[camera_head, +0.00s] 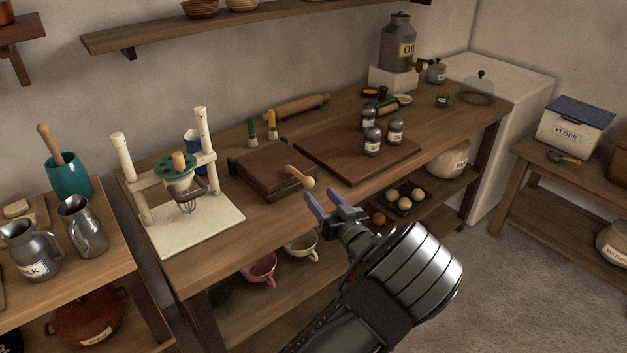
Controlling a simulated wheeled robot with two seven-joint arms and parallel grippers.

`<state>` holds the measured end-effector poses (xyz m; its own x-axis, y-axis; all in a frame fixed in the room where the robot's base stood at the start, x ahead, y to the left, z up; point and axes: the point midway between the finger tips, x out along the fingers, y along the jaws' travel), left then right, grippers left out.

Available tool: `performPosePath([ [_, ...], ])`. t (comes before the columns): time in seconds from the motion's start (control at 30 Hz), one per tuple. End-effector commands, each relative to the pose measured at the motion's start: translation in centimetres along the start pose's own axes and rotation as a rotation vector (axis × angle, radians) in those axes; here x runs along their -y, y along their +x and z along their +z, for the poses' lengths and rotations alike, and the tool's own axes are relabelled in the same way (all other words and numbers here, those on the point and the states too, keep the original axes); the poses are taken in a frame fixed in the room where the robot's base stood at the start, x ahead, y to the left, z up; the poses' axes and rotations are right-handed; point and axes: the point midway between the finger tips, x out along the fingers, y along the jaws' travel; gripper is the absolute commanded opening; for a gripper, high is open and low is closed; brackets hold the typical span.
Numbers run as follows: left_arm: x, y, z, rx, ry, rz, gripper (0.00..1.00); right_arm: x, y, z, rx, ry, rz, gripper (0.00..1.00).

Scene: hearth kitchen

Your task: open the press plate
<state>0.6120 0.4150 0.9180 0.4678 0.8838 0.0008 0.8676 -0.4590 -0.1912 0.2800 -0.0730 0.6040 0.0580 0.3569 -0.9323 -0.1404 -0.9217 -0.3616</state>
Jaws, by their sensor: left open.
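The press (268,174) is a dark brown wooden block on the counter, left of the cutting board. Its upper plate looks shut flat on the base. A light wooden handle (298,174) with a round knob sticks out toward the front right. My left gripper (323,198) is open and empty, with its purple fingers just in front of and to the right of the knob. The fingers look apart from the knob, though the depth is hard to tell. My right gripper is not in view.
A cutting board (358,150) with several shakers lies right of the press. A cream stand (192,224) with a whisk stands to its left. The counter's front edge (255,235) is clear.

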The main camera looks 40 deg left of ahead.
Motion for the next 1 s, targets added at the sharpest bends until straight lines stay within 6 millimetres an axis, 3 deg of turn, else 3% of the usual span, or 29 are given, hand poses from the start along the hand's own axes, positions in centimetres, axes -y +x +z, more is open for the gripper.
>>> performPosePath([
  [0.37,0.0,0.6,0.0,0.0,0.001,0.0,0.51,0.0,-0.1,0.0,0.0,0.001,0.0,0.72],
  [0.8,0.0,6.7,0.0,0.0,0.001,0.001,0.51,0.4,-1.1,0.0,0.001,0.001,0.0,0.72],
  [1.0,0.0,7.8,0.0,0.0,0.001,0.002,0.51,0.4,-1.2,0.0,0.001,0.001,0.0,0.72],
])
